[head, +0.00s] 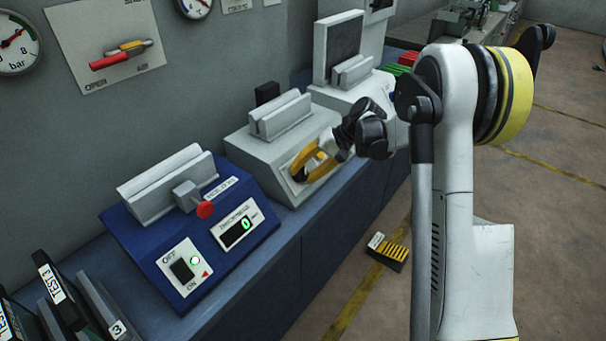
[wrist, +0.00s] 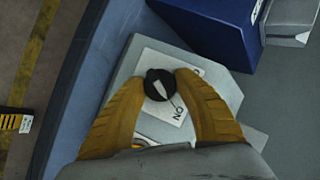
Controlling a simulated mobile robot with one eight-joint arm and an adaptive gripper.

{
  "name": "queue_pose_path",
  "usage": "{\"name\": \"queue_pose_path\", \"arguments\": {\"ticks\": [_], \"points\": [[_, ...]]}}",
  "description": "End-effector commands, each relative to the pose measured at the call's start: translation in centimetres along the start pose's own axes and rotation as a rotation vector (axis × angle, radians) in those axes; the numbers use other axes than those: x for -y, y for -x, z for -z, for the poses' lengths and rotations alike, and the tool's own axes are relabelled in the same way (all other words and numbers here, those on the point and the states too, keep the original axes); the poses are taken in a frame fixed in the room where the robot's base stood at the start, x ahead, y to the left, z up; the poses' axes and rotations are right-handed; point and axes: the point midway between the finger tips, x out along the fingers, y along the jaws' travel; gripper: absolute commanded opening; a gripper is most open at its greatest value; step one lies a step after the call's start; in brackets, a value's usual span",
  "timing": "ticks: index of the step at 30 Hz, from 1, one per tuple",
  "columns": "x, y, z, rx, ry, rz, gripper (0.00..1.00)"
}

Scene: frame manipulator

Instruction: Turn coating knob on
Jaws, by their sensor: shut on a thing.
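The coating knob is a round black knob with a pale pointer bar, seen in the wrist view (wrist: 159,85). It sits on a white label plate (wrist: 180,108) on a grey machine; the letters "ON" show on the plate below the knob. My gripper (wrist: 160,86) has its two yellow fingers on either side of the knob, shut on it. In the head view my gripper (head: 313,160) is at the sloped front of the grey coating machine (head: 262,160), and the fingers largely hide the knob there. The pointer slants, and its exact setting is hard to tell.
A blue machine (head: 160,250) with a red-tipped lever (head: 204,210) and a green display stands to the left. Another grey machine (head: 350,95) stands behind. Slotted holders (head: 75,300) sit at the lower left. The floor right of the bench is mostly clear, apart from a small dark object (head: 388,252).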

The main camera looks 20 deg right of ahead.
Motion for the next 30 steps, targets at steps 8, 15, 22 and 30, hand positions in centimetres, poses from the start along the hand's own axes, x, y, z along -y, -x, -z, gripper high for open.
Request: {"name": "queue_pose_path", "arguments": {"ticks": [8,15,22,30], "points": [[0.01,-0.08,-0.07,0.003,-0.017,0.010,0.07],[0.02,-0.08,-0.06,0.003,-0.017,0.010,0.07],[0.02,-0.05,-0.03,0.002,-0.016,0.010,0.62],[0.01,0.67,0.02,0.001,-0.017,0.010,0.62]]}}
